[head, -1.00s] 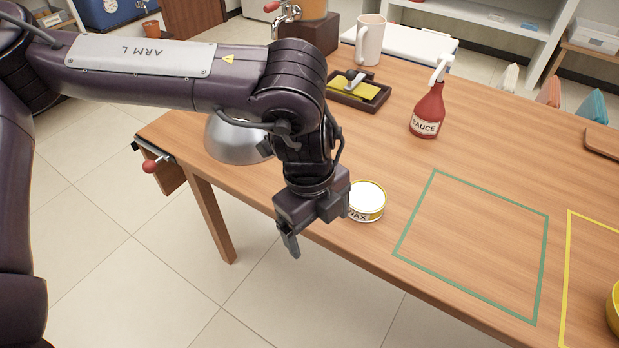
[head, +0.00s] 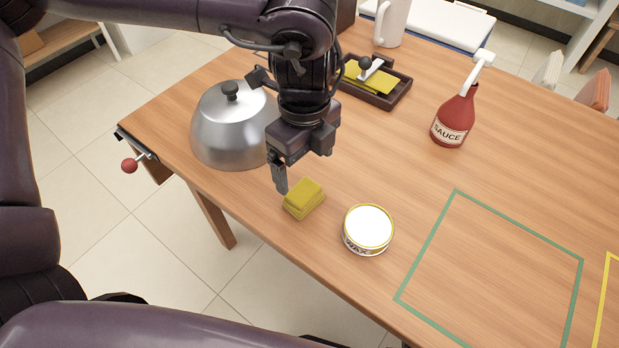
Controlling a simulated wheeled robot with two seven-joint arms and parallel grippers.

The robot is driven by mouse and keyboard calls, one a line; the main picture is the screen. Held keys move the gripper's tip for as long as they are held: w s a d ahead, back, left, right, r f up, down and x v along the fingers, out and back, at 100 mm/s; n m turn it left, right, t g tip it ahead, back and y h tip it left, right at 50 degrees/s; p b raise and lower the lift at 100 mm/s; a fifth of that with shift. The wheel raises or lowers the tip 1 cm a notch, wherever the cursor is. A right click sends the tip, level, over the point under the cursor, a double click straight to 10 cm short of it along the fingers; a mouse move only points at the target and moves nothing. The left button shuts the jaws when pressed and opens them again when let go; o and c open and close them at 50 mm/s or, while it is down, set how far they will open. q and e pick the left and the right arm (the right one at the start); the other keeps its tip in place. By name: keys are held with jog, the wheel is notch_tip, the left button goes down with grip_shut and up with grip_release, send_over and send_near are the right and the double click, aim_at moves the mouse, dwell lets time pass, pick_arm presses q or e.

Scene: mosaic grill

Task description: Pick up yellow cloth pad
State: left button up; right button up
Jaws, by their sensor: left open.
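The yellow cloth pad (head: 304,199) is a small folded block lying on the wooden table near its front edge, left of the wax tin. My left gripper (head: 283,186) is just above and to the left of the pad in the picture, pointing down, open and empty. Only one of its fingers shows clearly; the other is hidden. I cannot tell the exact height of the fingertips above the table. A second yellow item (head: 368,77) lies in a dark tray further back, under a white-handled tool. My right gripper is not in view.
A white wax tin (head: 368,228) stands right of the pad. A metal dome lid (head: 230,125) stands left behind my gripper. A red sauce bottle (head: 455,115), a dark tray (head: 398,95) and a white mug (head: 391,22) stand further back. A green outlined square (head: 419,244) is empty.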

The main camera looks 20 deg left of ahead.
aim_at(303, 191)
pick_arm(q)
jog(key=f, duration=0.3)
jog(key=s+f, duration=0.1)
jog(key=f, duration=0.3)
jog(key=shift+s, duration=0.2)
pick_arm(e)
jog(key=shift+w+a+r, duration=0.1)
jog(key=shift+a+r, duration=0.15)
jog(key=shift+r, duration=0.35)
pick_arm(q)
jog(key=shift+c, duration=0.3)
jog(key=c, duration=1)
